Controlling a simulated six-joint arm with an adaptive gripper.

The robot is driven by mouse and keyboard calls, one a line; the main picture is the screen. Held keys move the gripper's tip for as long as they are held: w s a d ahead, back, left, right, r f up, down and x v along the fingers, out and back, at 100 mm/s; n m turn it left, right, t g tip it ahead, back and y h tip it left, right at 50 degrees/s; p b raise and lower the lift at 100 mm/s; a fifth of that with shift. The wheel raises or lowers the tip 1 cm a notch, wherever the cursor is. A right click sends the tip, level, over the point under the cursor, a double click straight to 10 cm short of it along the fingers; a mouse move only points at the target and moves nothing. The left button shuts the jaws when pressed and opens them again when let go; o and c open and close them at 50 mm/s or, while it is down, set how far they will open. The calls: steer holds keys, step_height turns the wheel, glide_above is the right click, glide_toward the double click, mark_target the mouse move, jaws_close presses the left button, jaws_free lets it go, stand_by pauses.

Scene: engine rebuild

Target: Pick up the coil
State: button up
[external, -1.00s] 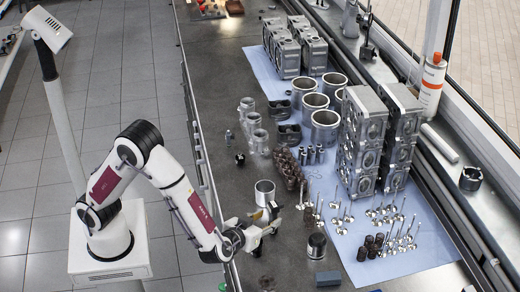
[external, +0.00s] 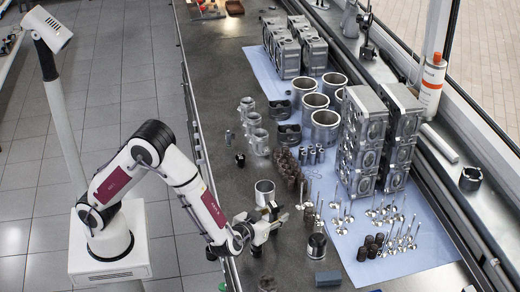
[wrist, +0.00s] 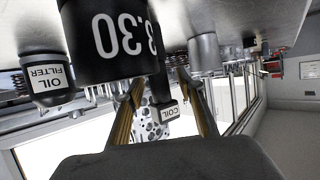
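The coil (wrist: 169,112) is a dark, narrow piece with a white label reading COIL. In the wrist view, which is upside down, it shows in the gap between my two fingers. I cannot tell whether it is between the fingertips or beyond them, and neither finger clearly touches it. My gripper (external: 273,219) is open, low over the bench, with its fingers spread to either side in the wrist view (wrist: 166,100). In the external view I cannot pick out the coil for certain among the dark parts near the fingertips.
A large black cylinder marked 3.30 (wrist: 105,40) looms close beside the fingers. An oil filter (wrist: 48,80) also shows in the external view (external: 317,246). A metal cylinder (external: 264,193) stands behind my gripper. Valves (external: 385,212) and engine blocks (external: 362,143) crowd the blue mat.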

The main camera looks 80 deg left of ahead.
jaws_close()
steer(key=shift+r, duration=0.15)
stand_by(0.4)
steer(key=shift+r, duration=4.9)
